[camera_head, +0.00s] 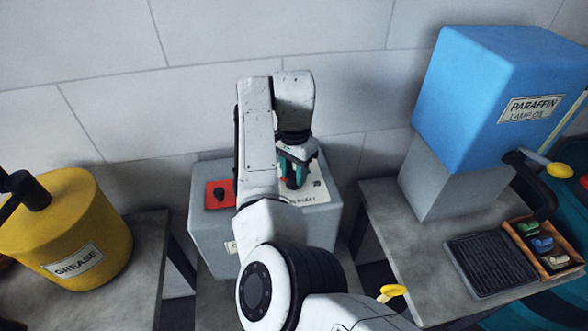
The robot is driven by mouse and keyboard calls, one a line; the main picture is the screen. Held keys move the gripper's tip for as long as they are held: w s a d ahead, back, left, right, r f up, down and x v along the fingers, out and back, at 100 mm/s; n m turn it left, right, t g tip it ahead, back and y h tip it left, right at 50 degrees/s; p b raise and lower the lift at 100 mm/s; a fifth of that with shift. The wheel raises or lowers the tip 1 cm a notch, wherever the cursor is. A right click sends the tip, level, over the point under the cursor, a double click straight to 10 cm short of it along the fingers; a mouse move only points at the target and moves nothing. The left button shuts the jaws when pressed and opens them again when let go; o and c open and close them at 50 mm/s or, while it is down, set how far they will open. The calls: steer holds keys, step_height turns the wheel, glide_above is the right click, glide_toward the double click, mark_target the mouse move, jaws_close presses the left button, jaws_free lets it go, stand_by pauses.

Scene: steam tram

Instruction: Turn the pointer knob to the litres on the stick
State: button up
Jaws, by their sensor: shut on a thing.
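A grey box (213,237) stands against the wall with a white dial plate (318,192) on its top. My gripper (291,183), with teal fingers, points down onto this plate and is shut on the pointer knob there. The fingers and my arm hide most of the knob, and its heading cannot be read. The dial's marks are too small to read and partly covered. I cannot make out a measuring stick with a readable litre mark.
A red plate with a black knob (220,194) is left of my arm. A yellow grease drum (66,228) stands left. A blue paraffin tank (486,92) with a yellow-handled tap (559,170) stands right, above a black grate (490,264) and a wooden tray (573,272) of small blocks.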

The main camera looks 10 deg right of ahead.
mark_target(294, 174)
steer(key=shift+r, duration=0.1)
stand_by(0.4)
steer(key=o, duration=1)
steer(key=shift+o, duration=0.2)
step_height(294, 174, up, 11)
steer(key=b, duration=0.1)
steer(key=shift+f+b, duration=0.2)
steer(key=shift+b, duration=0.15)
